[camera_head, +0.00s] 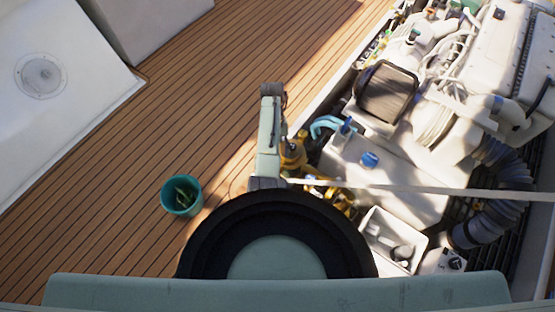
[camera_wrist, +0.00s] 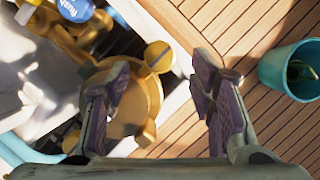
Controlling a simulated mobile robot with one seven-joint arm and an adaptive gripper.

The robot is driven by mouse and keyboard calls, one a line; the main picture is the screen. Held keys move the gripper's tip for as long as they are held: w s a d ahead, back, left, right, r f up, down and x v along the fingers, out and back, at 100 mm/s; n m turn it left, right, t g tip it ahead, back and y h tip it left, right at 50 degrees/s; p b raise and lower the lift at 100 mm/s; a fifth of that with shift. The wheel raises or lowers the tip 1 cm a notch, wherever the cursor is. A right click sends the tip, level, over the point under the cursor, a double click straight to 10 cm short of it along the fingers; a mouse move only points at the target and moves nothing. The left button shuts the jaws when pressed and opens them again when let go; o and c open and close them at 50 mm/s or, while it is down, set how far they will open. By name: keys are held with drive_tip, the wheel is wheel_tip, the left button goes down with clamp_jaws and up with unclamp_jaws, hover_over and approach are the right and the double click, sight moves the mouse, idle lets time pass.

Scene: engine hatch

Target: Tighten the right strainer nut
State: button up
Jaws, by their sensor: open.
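A round brass-coloured strainer nut (camera_wrist: 150,97) with stubby lugs lies below my gripper in the wrist view. My gripper (camera_wrist: 160,72) is open, its two purple-padded fingers apart. The left finger overlaps the nut's face and partly hides it; the right finger is over the hatch edge and deck, clear of the nut in the picture. I cannot tell the height gap or any contact. More brass fittings (camera_wrist: 85,38) show at the upper left. In the head view, brass parts (camera_head: 293,152) show beside my arm; my gripper cannot be made out there, and which strainer is the right one is unclear.
A blue handle (camera_wrist: 74,8) marked "flush" is close by. A teal bucket (camera_head: 182,196) stands on the wooden deck (camera_head: 200,100) left of the hatch. A pale bar (camera_head: 420,188) crosses the hatch above the engine parts. A white box (camera_head: 393,238) sits inside.

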drive_tip(key=v, duration=0.7)
drive_tip(key=shift+r, duration=0.25)
idle(0.3)
